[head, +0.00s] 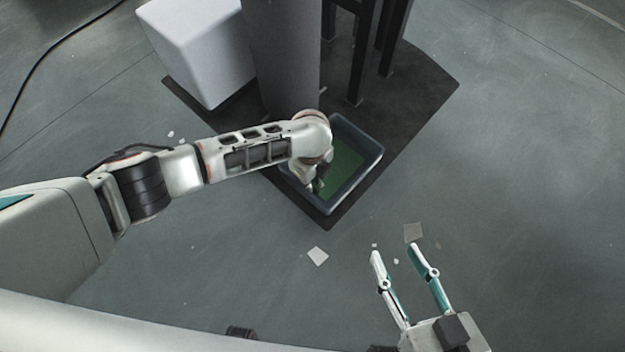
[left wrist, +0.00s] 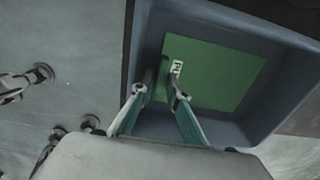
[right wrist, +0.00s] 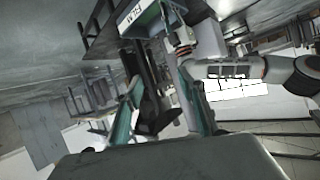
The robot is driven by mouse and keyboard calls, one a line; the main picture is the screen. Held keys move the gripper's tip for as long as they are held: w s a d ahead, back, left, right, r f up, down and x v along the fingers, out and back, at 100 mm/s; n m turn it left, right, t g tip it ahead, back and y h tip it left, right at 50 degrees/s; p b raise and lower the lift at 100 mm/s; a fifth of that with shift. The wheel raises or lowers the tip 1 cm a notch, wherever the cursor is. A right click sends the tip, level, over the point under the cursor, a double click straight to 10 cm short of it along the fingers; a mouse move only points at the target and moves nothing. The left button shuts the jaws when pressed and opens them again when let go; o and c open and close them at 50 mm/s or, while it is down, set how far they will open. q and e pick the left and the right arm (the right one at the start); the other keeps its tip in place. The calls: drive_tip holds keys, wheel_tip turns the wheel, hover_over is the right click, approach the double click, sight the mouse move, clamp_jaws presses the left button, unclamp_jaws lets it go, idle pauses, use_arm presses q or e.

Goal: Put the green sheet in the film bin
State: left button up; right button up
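The green sheet (head: 345,168) lies inside the dark blue-grey film bin (head: 352,198) on the floor. In the left wrist view the sheet (left wrist: 222,75) looks flat over the bin's bottom, with a small white printed label near one edge. My left gripper (left wrist: 159,70) reaches down into the bin (left wrist: 228,22) at that edge; its fingertips are slightly apart with a gap between them. In the head view my left arm hides most of this gripper. My right gripper (head: 396,250) is open and empty above the floor. The right wrist view shows the bin's lettered side (right wrist: 146,22).
The bin stands on a dark mat (head: 436,84) beside a grey column (head: 283,55) and dark upright legs (head: 362,50). A white block (head: 197,45) stands left of the column. Small pale scraps (head: 318,256) lie on the floor. The floor at right is clear.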

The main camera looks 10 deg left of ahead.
use_arm(q)
drive_tip(key=r, duration=0.1)
drive_tip(key=r+p, duration=0.1)
drive_tip(key=r, duration=0.2)
drive_tip(key=shift+w, duration=0.35)
wheel_tip(320, 180, up, 8)
drive_tip(key=s+p, duration=0.1)
drive_tip(key=p, duration=0.3)
use_arm(e)
drive_tip(key=d+f, duration=0.1)
drive_tip(key=s+d+n+g, duration=0.1)
drive_tip(key=d, duration=0.1)
drive_tip(key=d+f+n+h, duration=0.1)
drive_tip(key=shift+s+d+f, duration=0.3)
drive_tip(key=shift+s+d, duration=0.05)
use_arm(q)
drive_tip(key=shift+a, duration=0.1)
